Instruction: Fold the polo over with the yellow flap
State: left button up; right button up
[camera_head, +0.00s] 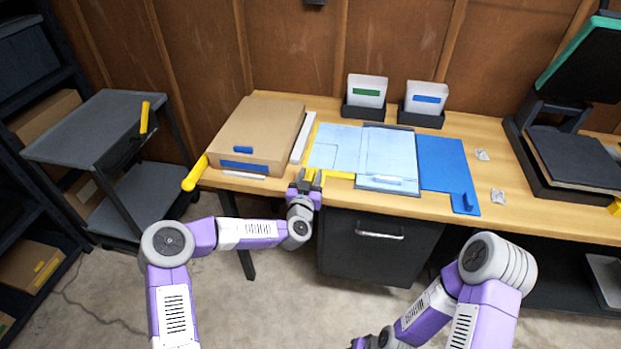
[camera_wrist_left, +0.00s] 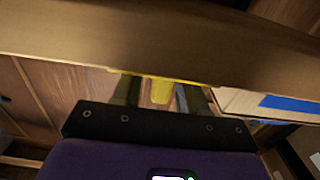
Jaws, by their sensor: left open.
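The light blue polo (camera_head: 340,148) lies flat on a folding board on the workbench. The yellow flap (camera_head: 341,175) is mostly covered by the polo; yellow shows along the front and left edges. The board's blue flap (camera_head: 442,163) lies flat at the right. My left gripper (camera_head: 309,178) is open at the bench's front edge, by the yellow flap's front left corner. In the left wrist view, a yellow piece (camera_wrist_left: 160,92) shows between the open fingers; I cannot tell if they touch it. Part of my right gripper (camera_head: 365,342) shows at the bottom edge, its fingertips unclear.
A cardboard box (camera_head: 258,135) with blue labels stands left of the board. Two bins with white cards, green-marked (camera_head: 366,91) and blue-marked (camera_head: 426,98), stand behind. A dark press (camera_head: 570,157) is at the right. A grey cart (camera_head: 90,130) stands left of the bench.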

pick_arm(q)
jog(key=shift+w, duration=0.2)
jog(key=shift+c, duration=0.3)
grip_shut()
jog(key=shift+r, duration=0.15)
